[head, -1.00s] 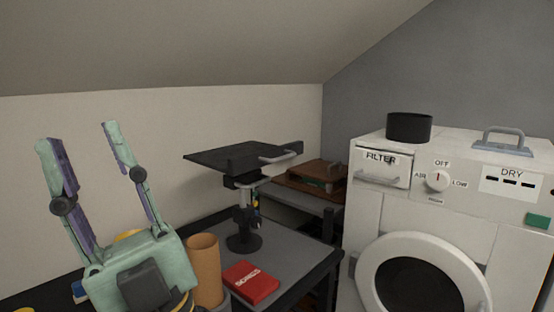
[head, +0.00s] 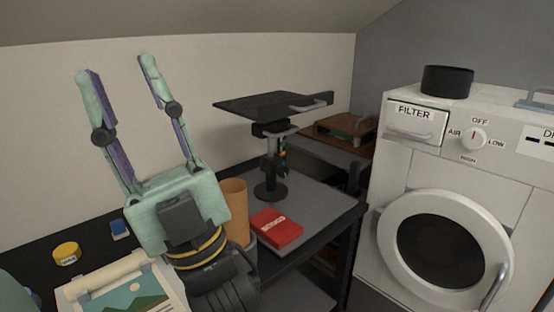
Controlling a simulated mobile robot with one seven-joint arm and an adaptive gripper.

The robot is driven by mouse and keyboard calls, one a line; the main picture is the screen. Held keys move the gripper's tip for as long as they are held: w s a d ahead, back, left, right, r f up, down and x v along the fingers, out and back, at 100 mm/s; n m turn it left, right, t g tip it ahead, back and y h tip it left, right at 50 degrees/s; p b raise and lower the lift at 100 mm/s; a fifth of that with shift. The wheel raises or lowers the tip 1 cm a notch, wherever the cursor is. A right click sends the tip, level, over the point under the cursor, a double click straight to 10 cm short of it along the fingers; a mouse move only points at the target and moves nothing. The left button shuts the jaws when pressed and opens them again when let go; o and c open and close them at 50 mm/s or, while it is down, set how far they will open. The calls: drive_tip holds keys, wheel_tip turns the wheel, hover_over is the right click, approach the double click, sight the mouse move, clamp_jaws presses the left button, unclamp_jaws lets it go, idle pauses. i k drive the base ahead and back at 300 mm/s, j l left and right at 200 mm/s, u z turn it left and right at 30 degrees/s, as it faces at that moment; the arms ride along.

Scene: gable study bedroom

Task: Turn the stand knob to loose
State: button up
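The stand (head: 270,170) is black, with a round base, a short post and a flat dark tilted top (head: 262,104) with a grey handle at its right. It stands on the grey-topped table. Small dark and coloured parts (head: 282,150) show on the right side of the post; I cannot tell which of them is the knob or how it is set. My gripper (head: 113,66) is pale green with purple inner pads. It points upward, left of the stand and apart from it. Its fingers are wide open with nothing between them.
A red box (head: 276,228) lies in front of the stand's base, and a tan cylinder (head: 235,208) stands left of it. A yellow tin (head: 67,253), a blue item (head: 119,229) and a picture sheet (head: 125,291) are at the lower left. A white dryer (head: 455,170) stands right.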

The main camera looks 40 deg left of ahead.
sight(282, 171)
drive_tip(key=i+l+u, duration=0.25)
drive_tip(key=i, duration=0.15)
drive_tip(key=i+l+u, duration=0.25)
drive_tip(key=i+l, duration=0.1)
drive_tip(key=i, duration=0.05)
